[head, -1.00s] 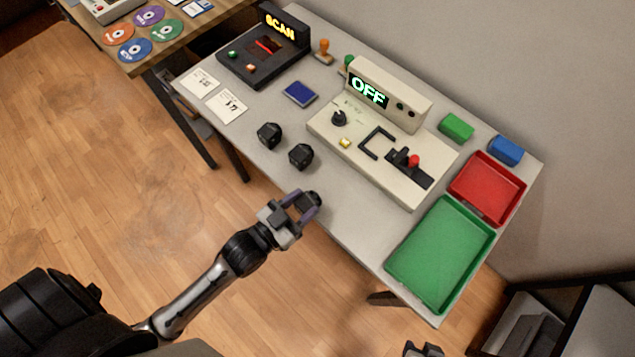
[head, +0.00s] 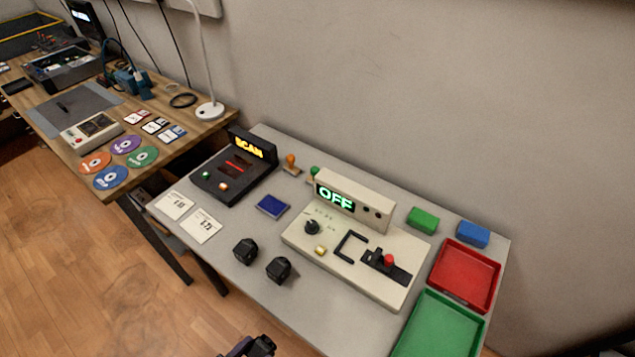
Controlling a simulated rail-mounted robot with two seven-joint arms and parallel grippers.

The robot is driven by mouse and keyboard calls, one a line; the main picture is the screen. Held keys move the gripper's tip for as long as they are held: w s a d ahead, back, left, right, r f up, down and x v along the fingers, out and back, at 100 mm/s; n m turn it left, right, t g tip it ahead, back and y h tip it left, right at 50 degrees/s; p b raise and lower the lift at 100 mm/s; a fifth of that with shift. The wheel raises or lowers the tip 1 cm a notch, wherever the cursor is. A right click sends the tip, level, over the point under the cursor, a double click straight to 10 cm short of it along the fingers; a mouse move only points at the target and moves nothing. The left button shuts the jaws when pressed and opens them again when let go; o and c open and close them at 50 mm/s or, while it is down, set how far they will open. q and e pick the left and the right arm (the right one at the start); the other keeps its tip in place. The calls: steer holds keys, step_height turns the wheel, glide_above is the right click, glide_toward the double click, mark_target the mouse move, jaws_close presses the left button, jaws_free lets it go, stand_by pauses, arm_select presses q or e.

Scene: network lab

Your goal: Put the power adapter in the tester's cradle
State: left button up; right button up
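The tester (head: 375,279) is a cream box with a lit "OFF" display (head: 335,197). Its cradle (head: 349,247) is a black bracket on top, empty, beside a red-knobbed lever (head: 388,261). Two black blocky power adapters stand on the table left of it: one (head: 245,251) and another (head: 278,270). My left gripper (head: 250,348) is at the bottom edge, mostly cut off, by the table's front edge. Its purple fingers are at a black block (head: 262,344) that looks like a third adapter, held clear of the tabletop. My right gripper is out of view.
A scanner (head: 235,170) marked "SCAN", two paper cards and a blue pad (head: 271,206) lie left of the tester. A red tray (head: 466,277) and green tray (head: 438,330) are at right. Green (head: 423,220) and blue (head: 473,234) blocks stand behind. Bare table lies before the tester.

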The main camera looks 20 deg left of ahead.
arm_select(q)
steer(key=w+r+n+y+p, duration=0.3)
steer(key=w+r+y+p, duration=0.2)
steer(key=w+r, duration=1.75)
step_height(320, 180, up, 40)
steer(key=s+p, duration=0.1)
steer(key=p, duration=3.7)
steer(key=shift+s+a+t, duration=0.3)
steer(key=shift+s+a, duration=0.1)
steer(key=shift+f, duration=0.2)
